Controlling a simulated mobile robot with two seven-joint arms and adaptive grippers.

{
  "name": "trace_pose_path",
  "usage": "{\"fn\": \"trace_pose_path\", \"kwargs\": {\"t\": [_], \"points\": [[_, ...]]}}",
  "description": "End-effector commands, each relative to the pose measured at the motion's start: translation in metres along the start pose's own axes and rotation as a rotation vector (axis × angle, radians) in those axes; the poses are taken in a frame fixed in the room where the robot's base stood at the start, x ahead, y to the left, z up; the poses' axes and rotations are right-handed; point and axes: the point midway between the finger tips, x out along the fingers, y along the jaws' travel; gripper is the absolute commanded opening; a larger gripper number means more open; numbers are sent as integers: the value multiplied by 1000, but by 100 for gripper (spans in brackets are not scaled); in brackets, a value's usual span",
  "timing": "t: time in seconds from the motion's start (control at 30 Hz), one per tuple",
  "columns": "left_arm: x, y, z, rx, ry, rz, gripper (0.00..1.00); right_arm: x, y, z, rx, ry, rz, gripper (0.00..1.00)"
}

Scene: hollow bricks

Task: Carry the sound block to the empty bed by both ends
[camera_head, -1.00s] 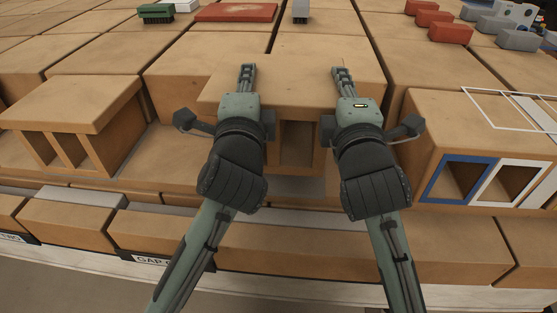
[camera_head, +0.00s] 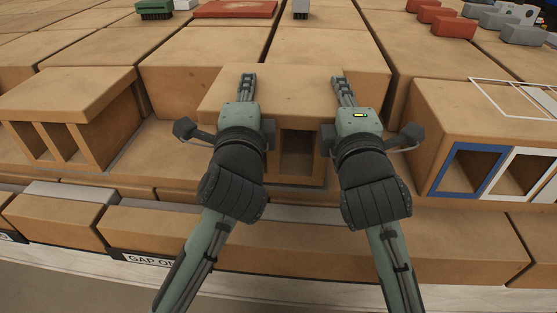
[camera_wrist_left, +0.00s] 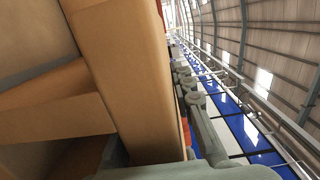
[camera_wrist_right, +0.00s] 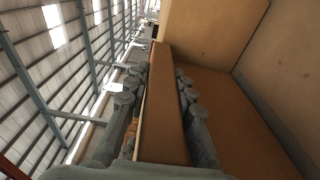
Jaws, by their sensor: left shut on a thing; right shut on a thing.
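The fingertips are partly hidden. Whether the block touches the surface below I cannot tell.
A hollow block (camera_head: 75,100) stands to the left. A block with blue and white framed openings (camera_head: 480,125) stands to the right. Larger bricks (camera_head: 325,55) rise close behind. A green brush (camera_head: 155,9), a red slab (camera_head: 235,9) and small red blocks (camera_head: 450,25) lie farther back.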

Motion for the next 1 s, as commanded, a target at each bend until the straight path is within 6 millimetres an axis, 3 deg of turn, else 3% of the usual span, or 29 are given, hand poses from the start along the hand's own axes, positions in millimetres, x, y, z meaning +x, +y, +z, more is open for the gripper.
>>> {"fn": "trace_pose_path", "kwargs": {"t": [0.13,0.17,0.3,0.67,1.0], "points": [[-1,4,0,-2,1,-17,0,-1,-6,0,2,1,13,0],[0,7,0,0,0,-4,26,0,-9,0,0,0,-1,26],[0,8,0,0,0,-1,43,0,-9,0,0,0,-3,43],[-4,8,0,0,0,0,44,0,-8,0,0,0,-1,44],[-57,9,0,-1,1,2,44,0,-8,0,0,0,0,44]]}}
